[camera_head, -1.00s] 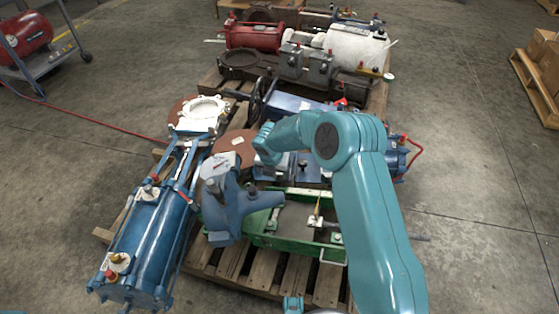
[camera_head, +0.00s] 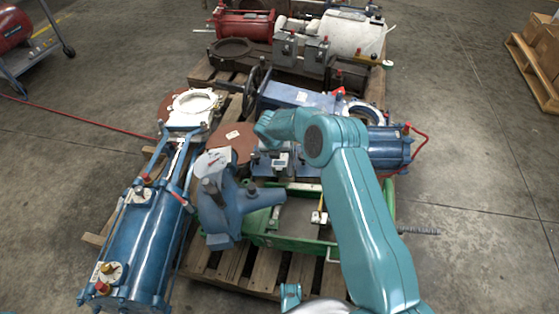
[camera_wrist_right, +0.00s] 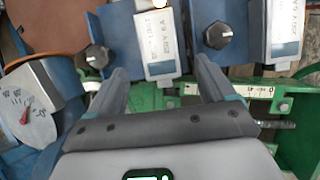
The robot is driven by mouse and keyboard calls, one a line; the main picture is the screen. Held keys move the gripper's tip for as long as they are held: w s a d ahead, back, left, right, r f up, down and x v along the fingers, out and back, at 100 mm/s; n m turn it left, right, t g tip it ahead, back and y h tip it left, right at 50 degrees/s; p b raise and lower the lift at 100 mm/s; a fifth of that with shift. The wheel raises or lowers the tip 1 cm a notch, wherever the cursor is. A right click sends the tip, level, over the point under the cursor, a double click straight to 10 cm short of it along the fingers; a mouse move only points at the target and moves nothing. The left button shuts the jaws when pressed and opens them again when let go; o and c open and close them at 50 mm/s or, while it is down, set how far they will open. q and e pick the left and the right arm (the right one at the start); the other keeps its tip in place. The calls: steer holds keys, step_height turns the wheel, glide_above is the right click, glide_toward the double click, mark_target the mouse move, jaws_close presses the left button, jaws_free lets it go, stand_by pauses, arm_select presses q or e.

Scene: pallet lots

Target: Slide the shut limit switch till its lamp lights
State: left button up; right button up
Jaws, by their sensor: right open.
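In the right wrist view, a pale limit switch box (camera_wrist_right: 157,44) with a printed label stands between the fingers of my right gripper (camera_wrist_right: 162,82). The gripper is open, one finger on each side; I cannot tell whether either touches the box. A second similar switch (camera_wrist_right: 287,32) stands to the right. The labels are only partly legible, so I cannot tell which is the shut switch, and I see no clearly lit lamp. My left gripper is not in view.
A scale (camera_wrist_right: 260,92) lies on the green frame (camera_wrist_right: 300,108). A dial gauge (camera_wrist_right: 27,106) is at left. A blue cylinder (camera_head: 145,245) lies on the pallet's left.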

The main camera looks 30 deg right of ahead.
mark_target(283, 158)
steer(key=b+x, duration=0.2)
steer(key=x, duration=0.3)
steer(key=shift+f, duration=0.4)
steer(key=shift+x, duration=0.8)
steer(key=shift+w+r, duration=0.1)
steer(key=shift+c, duration=0.3)
steer(key=shift+d, duration=0.1)
steer(key=c, duration=1.3)
steer(key=shift+s+d+b, duration=0.25)
steer(key=shift+d+b, duration=0.1)
steer(key=shift+c, duration=0.2)
steer(key=o, duration=1.4)
